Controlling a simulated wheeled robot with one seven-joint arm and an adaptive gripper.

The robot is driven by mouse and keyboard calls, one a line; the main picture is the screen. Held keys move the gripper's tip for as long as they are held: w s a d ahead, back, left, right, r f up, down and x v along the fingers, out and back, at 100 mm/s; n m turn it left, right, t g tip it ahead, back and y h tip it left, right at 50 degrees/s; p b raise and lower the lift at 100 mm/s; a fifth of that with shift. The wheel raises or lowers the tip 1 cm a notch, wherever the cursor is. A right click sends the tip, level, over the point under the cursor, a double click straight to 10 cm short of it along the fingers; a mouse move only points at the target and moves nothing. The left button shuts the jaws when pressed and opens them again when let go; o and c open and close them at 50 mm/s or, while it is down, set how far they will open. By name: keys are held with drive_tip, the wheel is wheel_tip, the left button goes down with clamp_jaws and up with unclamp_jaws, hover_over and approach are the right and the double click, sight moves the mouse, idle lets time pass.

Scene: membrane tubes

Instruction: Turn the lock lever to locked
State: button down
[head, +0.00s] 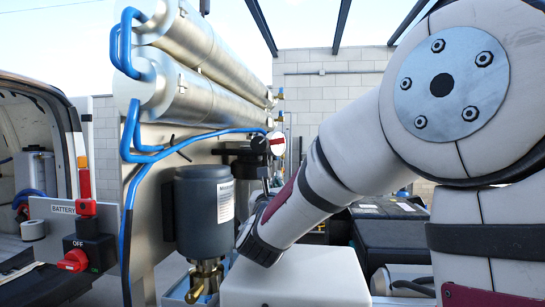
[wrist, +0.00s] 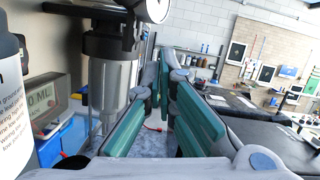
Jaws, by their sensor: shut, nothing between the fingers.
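A grey panel marked BATTERY (head: 60,209) stands at the left in the head view. A black switch box (head: 92,248) on it carries a red rotary handle (head: 73,262) beside the word OFF. A red piece (head: 86,207) sits above the box. I cannot tell which of these, if any, is the lock lever, and no lever marked locked is readable. My gripper (wrist: 166,58) shows in the wrist view with green-padded fingers, shut and empty. In the head view my arm hides most of it. No contact with the switch shows.
Silver membrane tubes (head: 215,45) with blue hoses (head: 128,130) stand left of my arm. A dark canister (head: 203,212) hangs below them. A clear filter housing (wrist: 108,85) and a white bottle (wrist: 22,105) are left of my fingers. Black cases (head: 390,238) stand behind my arm.

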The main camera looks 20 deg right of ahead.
sight(272, 142)
drive_tip(key=w+d+r+p, duration=0.2)
drive_tip(key=w+d+r, duration=0.2)
drive_tip(key=w+r, duration=0.2)
drive_tip(key=shift+w, duration=0.75)
drive_tip(key=shift+w+n, duration=0.1)
drive_tip(key=shift+n, duration=0.2)
